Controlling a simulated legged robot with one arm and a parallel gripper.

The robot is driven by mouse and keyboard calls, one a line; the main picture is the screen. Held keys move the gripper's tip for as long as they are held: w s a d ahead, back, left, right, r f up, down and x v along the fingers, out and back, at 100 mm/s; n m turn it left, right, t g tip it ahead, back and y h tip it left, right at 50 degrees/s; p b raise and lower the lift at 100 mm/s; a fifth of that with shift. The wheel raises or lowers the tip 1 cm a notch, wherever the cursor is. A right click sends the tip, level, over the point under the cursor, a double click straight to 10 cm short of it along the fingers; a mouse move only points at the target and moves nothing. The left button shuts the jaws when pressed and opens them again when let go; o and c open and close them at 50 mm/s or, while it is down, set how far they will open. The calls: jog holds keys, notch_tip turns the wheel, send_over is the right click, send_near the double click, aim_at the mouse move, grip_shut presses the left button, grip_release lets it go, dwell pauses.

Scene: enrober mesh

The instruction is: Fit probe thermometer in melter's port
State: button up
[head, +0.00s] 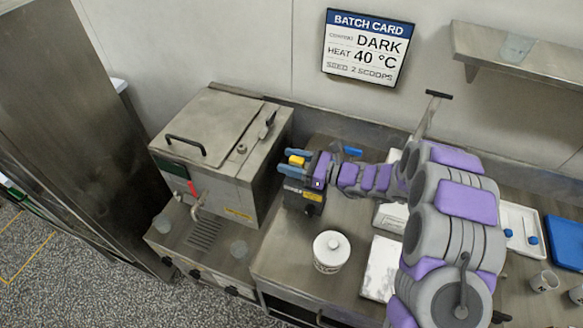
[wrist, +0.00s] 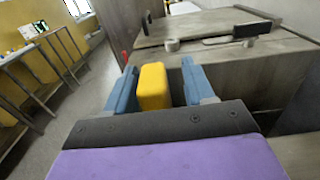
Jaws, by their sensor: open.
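The melter (head: 215,150) is the steel box with a hinged lid at left. A small round fitting on its lid (head: 241,149), likely the port, also shows in the wrist view (wrist: 172,44). My gripper (head: 292,161) is beside the melter's right side, its blue fingers open. A yellow block (wrist: 153,88), likely the probe thermometer's body, sits between the fingers and also shows in the head view (head: 297,160). In the wrist view a gap shows at its right; contact at its left is unclear. Any probe stem is hidden.
A dark labelled box (head: 304,196) stands below my gripper. A white lidded tub (head: 330,251) is on the counter in front. White trays, a blue tray (head: 566,243) and cups are at right. A batch card (head: 366,47) hangs on the wall.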

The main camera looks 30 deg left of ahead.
aim_at(304, 164)
jog(key=d, duration=0.3)
jog(key=shift+r, duration=0.4)
jog(key=c, duration=0.5)
jog(key=shift+a, duration=0.25)
jog(key=c, duration=0.3)
jog(key=shift+a+f, duration=0.2)
jog(key=shift+a, duration=0.25)
grip_shut()
